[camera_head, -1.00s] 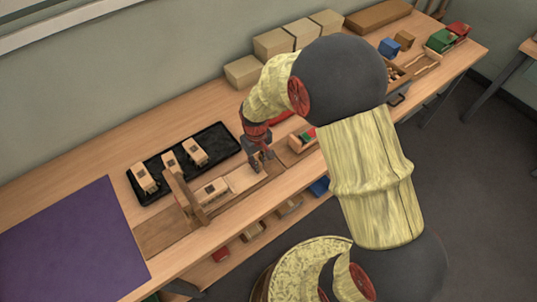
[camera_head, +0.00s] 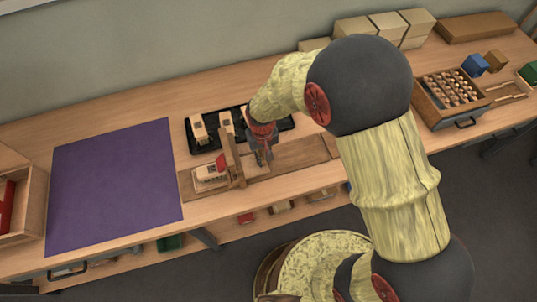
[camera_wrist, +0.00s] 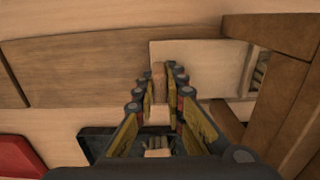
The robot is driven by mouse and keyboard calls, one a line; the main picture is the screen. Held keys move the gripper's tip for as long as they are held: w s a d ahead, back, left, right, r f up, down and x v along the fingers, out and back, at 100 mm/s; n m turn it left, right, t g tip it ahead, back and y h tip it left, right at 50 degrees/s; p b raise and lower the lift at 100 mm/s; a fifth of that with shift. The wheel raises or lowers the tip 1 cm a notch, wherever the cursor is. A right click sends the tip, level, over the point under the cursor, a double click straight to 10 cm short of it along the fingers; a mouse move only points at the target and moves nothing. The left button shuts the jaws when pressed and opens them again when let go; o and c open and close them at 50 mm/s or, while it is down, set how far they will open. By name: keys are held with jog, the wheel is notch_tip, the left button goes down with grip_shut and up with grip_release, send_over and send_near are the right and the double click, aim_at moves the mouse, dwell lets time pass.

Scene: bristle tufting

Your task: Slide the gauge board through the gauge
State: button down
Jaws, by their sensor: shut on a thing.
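The gauge (camera_head: 232,160) is a brown wooden arch standing across a long wooden base plank (camera_head: 310,153). My gripper (camera_head: 263,160) is right of the arch, low over the board's right part. In the wrist view my gripper (camera_wrist: 159,90) is shut on an upright wooden peg (camera_wrist: 159,72) beside the pale gauge board (camera_wrist: 198,55). The arch (camera_wrist: 275,85) shows close at the right there.
A black tray (camera_head: 205,148) with pale blocks lies behind the plank. A purple mat (camera_head: 110,190) covers the bench at left. A wooden box (camera_head: 455,92) and stacked pale boxes (camera_head: 392,25) stand at right and back. The bench's front edge is close to the plank.

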jog(key=c, duration=1.8)
grip_release()
jog(key=shift+c, duration=0.2)
notch_tip(320, 180, up, 12)
jog(key=shift+o, duration=0.2)
